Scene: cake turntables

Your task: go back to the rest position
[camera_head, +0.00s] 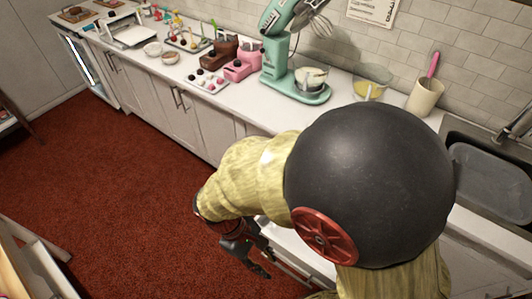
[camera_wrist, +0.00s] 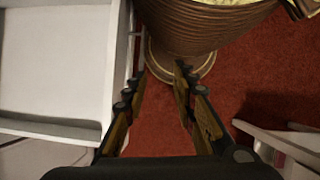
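My gripper (camera_head: 252,262) hangs low in front of the counter cabinets in the head view, over the red carpet. In the wrist view my gripper (camera_wrist: 158,80) has its two dark fingers apart. My arm's large dark joint and yellowish links fill the centre right of the head view and hide part of the counter front.
A white open drawer-like box (camera_wrist: 55,62) is close left of my fingers. The white counter (camera_head: 215,103) carries a mint mixer (camera_head: 279,72), a utensil cup (camera_head: 424,97) and a sink (camera_head: 490,180). Red carpet (camera_head: 120,200) is clear at left. A pale furniture edge (camera_head: 40,262) stands lower left.

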